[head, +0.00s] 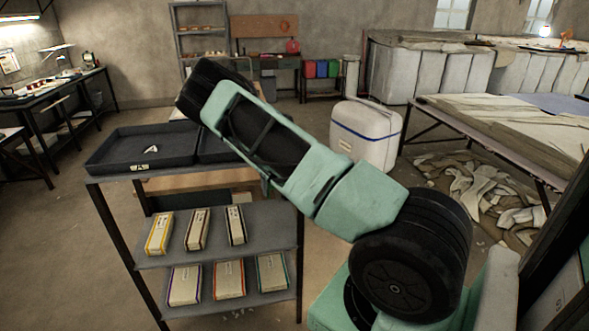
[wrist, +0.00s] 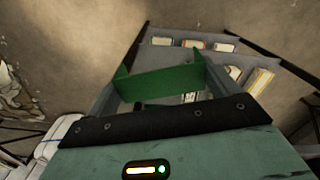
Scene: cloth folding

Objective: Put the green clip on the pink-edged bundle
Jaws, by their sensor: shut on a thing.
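My gripper (wrist: 160,80) shows in the wrist view, its two grey fingers apart with the green clip (wrist: 158,83) held between them. The clip looks like a wide, flat green piece spanning the fingers. In the head view my arm crosses the middle, and the gripper and clip cannot be made out there. Several pale bundles with coloured edges lie on the rack's two lower shelves. The lower-left bundle (head: 185,285) has a pinkish or purplish edge, and the lower-middle bundle (head: 228,279) a reddish-orange one. I cannot tell for sure which edge is pink. The clip is apart from the bundles.
The grey rack (head: 218,235) has a dark tray (head: 105,165) on top with a small white item in it. A yellow-edged bundle (head: 159,233) lies upper left. A white bin (head: 368,135) stands behind my arm. Floor left of the rack is clear.

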